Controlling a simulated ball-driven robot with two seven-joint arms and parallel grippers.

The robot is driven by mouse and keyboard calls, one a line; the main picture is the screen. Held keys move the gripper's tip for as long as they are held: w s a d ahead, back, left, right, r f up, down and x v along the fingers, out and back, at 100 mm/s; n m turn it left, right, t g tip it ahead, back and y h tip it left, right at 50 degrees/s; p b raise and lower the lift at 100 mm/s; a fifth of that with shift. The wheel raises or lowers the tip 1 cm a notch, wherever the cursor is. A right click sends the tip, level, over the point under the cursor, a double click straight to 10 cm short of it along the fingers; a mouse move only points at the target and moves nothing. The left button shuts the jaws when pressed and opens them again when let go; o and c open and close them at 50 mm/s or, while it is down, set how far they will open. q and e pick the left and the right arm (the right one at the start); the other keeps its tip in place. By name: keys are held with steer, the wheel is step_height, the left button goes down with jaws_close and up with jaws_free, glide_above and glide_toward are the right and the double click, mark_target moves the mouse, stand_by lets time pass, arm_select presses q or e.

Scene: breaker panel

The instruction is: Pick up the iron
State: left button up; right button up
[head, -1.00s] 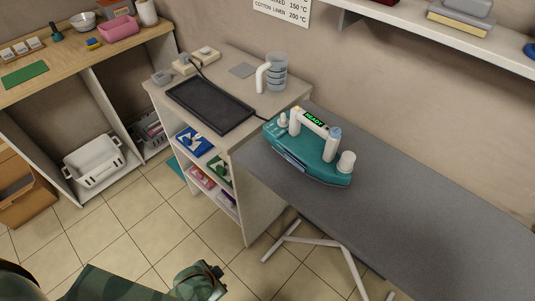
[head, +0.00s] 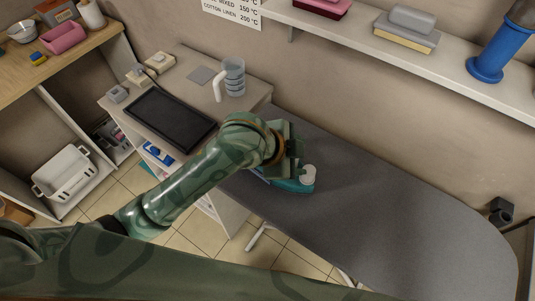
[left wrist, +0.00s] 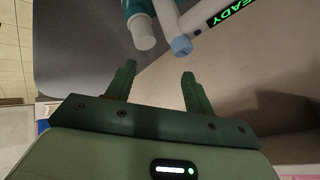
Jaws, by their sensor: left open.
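The teal iron (head: 295,187) sits on the grey ironing board (head: 390,220) near its left end. My left arm and gripper (head: 292,150) cover most of it in the head view; its white rear knob shows at the right. In the left wrist view the iron's white handle (left wrist: 195,25) with a blue cap, a white knob and a lit READY display show beyond my fingertips. My left gripper (left wrist: 159,72) is open, with nothing between its fingers, close to the handle. I cannot tell whether it touches the iron. My right gripper is not in view.
A counter left of the board holds a black tray (head: 170,119) and a grey measuring jug (head: 234,78). A wall shelf (head: 350,30) with a blue cylinder (head: 488,60) runs above the board. The board right of the iron is clear.

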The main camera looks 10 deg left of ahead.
arm_select(q)
steer(key=w+d+r+m+g, duration=0.1)
steer(key=d+r+m+g, duration=0.2)
steer(key=m, duration=0.2)
steer(key=w+a+r+m+g+y, duration=0.1)
steer(key=w+a+r+y, duration=0.25)
steer(key=a, duration=0.25)
steer(key=w+a+r+m+g+y, duration=0.1)
steer(key=w+a+r+g+y, duration=0.1)
steer(key=a+r, duration=0.25)
steer(key=f, duration=0.3)
steer(key=f+b, duration=0.1)
steer(key=f, duration=0.2)
steer(key=a+f, duration=0.1)
steer(key=f, duration=0.3)
steer(key=shift+w+f+b, duration=0.1)
steer(key=shift+w+b, duration=0.15)
steer(key=shift+b, duration=0.05)
steer(key=f, duration=0.2)
steer(key=f+b, duration=0.1)
steer(key=f, duration=0.3)
steer(key=shift+w+d+f+b, duration=0.1)
steer(key=shift+w+d+b, duration=0.05)
steer(key=shift+w+b, duration=0.2)
jaws_close()
steer(key=shift+w, duration=0.1)
